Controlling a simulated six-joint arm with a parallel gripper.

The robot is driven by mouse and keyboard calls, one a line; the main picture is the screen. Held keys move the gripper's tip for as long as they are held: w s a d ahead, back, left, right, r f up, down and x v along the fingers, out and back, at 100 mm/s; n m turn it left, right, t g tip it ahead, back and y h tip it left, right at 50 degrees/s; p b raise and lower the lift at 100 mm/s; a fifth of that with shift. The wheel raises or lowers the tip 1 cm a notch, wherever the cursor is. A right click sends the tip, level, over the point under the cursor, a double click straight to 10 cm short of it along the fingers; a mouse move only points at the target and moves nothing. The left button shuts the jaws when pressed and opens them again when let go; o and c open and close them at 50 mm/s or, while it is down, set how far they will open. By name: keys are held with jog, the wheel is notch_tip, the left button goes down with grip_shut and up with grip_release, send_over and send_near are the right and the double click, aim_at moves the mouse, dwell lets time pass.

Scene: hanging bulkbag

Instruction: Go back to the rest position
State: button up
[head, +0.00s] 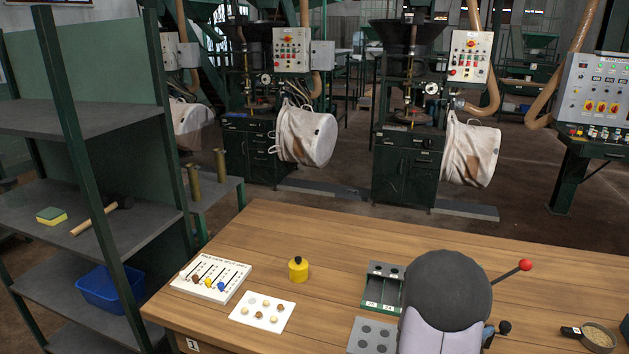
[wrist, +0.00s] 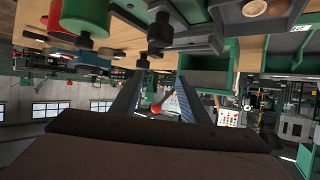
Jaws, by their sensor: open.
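In the wrist view my gripper (wrist: 161,78) is open, its two dark fingers apart with no object held between them. The view is turned over, with the wooden table along the top. A lever with a red ball (wrist: 155,108) shows in the gap between the fingers, farther off. In the head view my arm's rounded dark grey and lilac link stands over the table (head: 330,245) at the lower right of centre. The fingers are hidden there. The red-ball lever (head: 526,265) sticks out to the right from behind the arm.
A yellow weight (head: 298,270), a white board with coloured sliders (head: 211,278), a white sample card (head: 262,312) and a green-grey rack (head: 382,287) lie left of my arm. A bowl of grains (head: 597,338) is at the right. Shelving (head: 85,118) stands left. The table's back middle is clear.

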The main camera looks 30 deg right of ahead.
jog(key=w+a+n+t+y, duration=0.1)
jog(key=w+a, duration=0.2)
jog(key=w+a+n+t+y, duration=0.1)
jog(key=w+a+t, duration=0.1)
jog(key=w+a, duration=0.2)
jog(key=w+a+n+t+y+p, duration=0.1)
jog(key=w+a+n, duration=0.1)
jog(key=w+a, duration=0.1)
jog(key=shift+w+a+y, duration=0.15)
jog(key=shift+a+y, duration=0.05)
jog(key=shift+y, duration=0.2)
jog(key=w+a+n+y+p, duration=0.15)
jog(key=a+n+y, duration=0.65)
jog(key=a, duration=1.9)
jog(key=s+a+r+n+g+y+p, duration=0.1)
jog(key=s+a+n+g, duration=0.25)
jog(key=s, duration=0.35)
jog(key=s+a+n+g+p, duration=0.1)
jog(key=s+a+n+g, duration=0.1)
jog(key=s+a, duration=0.45)
notch_tip(320, 180, down, 10)
jog(key=s+d+b, duration=0.1)
jog(key=b, duration=0.9)
jog(key=shift+d, duration=0.25)
jog(key=shift+s, duration=0.1)
notch_tip(320, 180, down, 25)
jog(key=b, duration=2.5)
